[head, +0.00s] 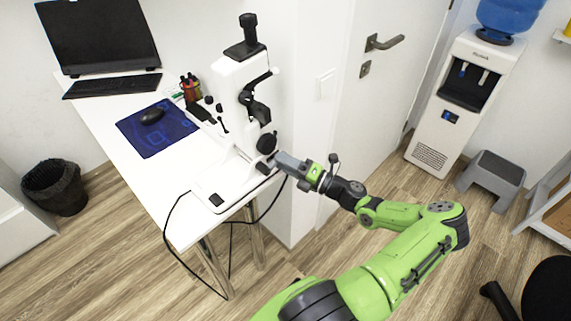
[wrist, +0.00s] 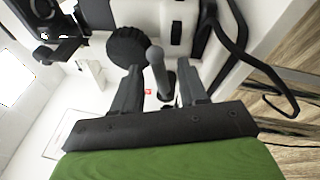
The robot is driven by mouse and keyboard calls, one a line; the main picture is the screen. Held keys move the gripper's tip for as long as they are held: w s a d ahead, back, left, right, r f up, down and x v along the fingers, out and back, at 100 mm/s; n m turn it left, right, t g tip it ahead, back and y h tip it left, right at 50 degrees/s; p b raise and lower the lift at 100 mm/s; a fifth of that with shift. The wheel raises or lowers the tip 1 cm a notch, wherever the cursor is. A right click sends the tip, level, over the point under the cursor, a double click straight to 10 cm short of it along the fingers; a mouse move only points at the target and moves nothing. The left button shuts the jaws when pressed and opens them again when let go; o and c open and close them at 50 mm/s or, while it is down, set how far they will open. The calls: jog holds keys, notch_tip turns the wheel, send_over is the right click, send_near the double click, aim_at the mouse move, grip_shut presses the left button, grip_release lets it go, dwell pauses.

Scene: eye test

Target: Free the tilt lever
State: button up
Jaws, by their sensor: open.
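A white slit-lamp-like eye instrument (head: 229,95) with black parts stands on the white table. My gripper (head: 275,158) is at its lower right side, next to a round black knob (head: 267,143). In the wrist view my gripper (wrist: 160,68) is open, with its two grey fingers apart. A short grey lever with a rounded end (wrist: 156,60) stands between the fingers, and I see a gap on both sides of it. The black ribbed knob (wrist: 128,48) is just beyond the left finger. The lever is not clear in the head view.
The white table (head: 112,110) also holds a monitor (head: 97,35), keyboard (head: 112,85), blue mouse mat (head: 172,143), mouse (head: 151,116) and pen cup (head: 190,89). A black cable (head: 172,215) hangs off the table's front. A door (head: 376,110) is close behind my arm.

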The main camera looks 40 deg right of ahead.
grip_shut()
